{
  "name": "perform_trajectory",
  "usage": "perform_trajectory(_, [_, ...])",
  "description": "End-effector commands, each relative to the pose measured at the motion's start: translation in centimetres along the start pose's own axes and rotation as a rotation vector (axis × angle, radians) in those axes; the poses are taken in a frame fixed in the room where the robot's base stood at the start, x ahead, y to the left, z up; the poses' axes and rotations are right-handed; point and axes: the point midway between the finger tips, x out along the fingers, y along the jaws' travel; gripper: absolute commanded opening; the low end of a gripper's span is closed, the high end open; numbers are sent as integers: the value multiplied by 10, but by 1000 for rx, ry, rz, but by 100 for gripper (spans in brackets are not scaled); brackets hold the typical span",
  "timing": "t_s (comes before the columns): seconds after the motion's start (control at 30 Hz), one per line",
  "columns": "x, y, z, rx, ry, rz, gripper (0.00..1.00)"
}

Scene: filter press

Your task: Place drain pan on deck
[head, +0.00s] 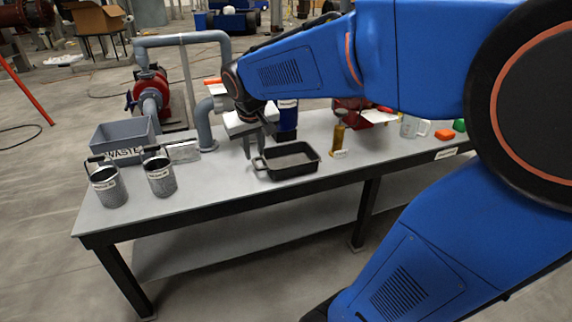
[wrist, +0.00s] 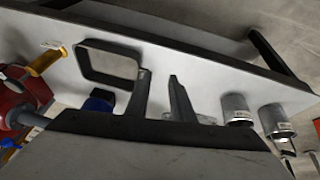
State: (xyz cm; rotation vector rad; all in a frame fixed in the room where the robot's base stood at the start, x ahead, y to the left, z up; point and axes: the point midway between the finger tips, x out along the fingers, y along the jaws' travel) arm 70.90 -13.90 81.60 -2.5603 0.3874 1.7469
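The black rectangular drain pan (head: 291,172) sits upright on the grey deck of the bench (head: 215,190), near its front edge. Its loop handle (head: 258,163) points left. In the wrist view the drain pan (wrist: 82,66) lies beyond the left finger, with its handle close to that finger. My gripper (head: 256,152) is pointed down beside the handle end of the pan. In the wrist view my gripper (wrist: 160,88) shows two dark fingers apart, with nothing seen between them. Whether a finger touches the handle is unclear.
Two metal buckets (head: 160,177) (head: 108,188) and a grey WASTE bin (head: 122,143) stand at the left. A blue cylinder (head: 287,117) stands behind the pan. Deck between buckets and pan is clear.

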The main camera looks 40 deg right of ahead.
Motion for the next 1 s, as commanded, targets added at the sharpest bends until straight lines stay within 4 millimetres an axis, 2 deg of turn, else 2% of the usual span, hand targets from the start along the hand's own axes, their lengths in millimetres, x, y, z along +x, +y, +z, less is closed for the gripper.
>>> perform_trajectory(0.03, [8,1,-15,9,-5,11,22])
perform_trajectory(0.2, [32,7,-61,35,-7,48,22])
perform_trajectory(0.4, [51,11,-91,54,-8,74,22])
perform_trajectory(0.63, [68,14,-98,59,-9,80,22])
perform_trajectory(1.0, [133,19,-96,59,-11,79,22])
